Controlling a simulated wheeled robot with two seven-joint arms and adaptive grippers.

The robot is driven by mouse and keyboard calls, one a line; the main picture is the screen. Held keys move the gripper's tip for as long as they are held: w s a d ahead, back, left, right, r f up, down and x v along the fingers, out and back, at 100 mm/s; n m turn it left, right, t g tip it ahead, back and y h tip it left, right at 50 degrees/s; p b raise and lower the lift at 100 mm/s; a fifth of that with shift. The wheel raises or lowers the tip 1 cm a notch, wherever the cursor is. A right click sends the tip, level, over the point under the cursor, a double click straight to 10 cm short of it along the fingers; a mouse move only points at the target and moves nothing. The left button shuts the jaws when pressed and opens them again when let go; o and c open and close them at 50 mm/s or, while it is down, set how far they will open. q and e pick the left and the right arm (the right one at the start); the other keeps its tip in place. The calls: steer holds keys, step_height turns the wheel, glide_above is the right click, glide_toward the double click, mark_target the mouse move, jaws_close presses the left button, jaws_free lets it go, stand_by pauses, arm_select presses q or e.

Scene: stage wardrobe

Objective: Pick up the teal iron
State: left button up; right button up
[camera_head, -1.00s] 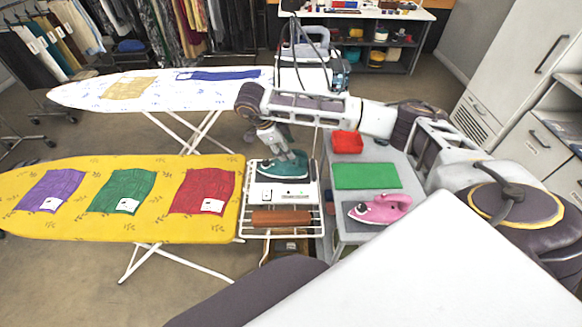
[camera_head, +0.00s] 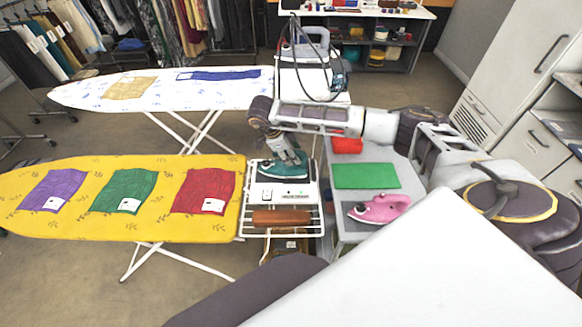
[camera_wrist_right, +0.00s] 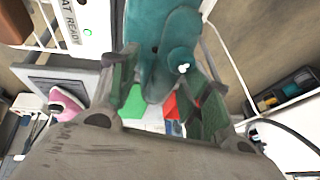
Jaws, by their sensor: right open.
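The teal iron (camera_head: 281,166) rests on the white station at the right end of the yellow ironing board. My right gripper (camera_head: 288,155) reaches down to it from above, at its back part. In the right wrist view the teal iron (camera_wrist_right: 172,50) fills the top middle, and the open fingers of my right gripper (camera_wrist_right: 165,95) stand on either side of its near end. I cannot tell whether either finger touches it. My left gripper is not in view.
A pink iron (camera_head: 380,209) and a green mat (camera_head: 366,175) lie on the grey table to the right, with a red tray (camera_head: 347,146) behind. The yellow ironing board (camera_head: 120,228) holds purple, green and red cloths. A white ironing board (camera_head: 80,95) stands behind it.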

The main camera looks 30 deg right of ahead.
steer(key=c, duration=0.4)
jaws_close()
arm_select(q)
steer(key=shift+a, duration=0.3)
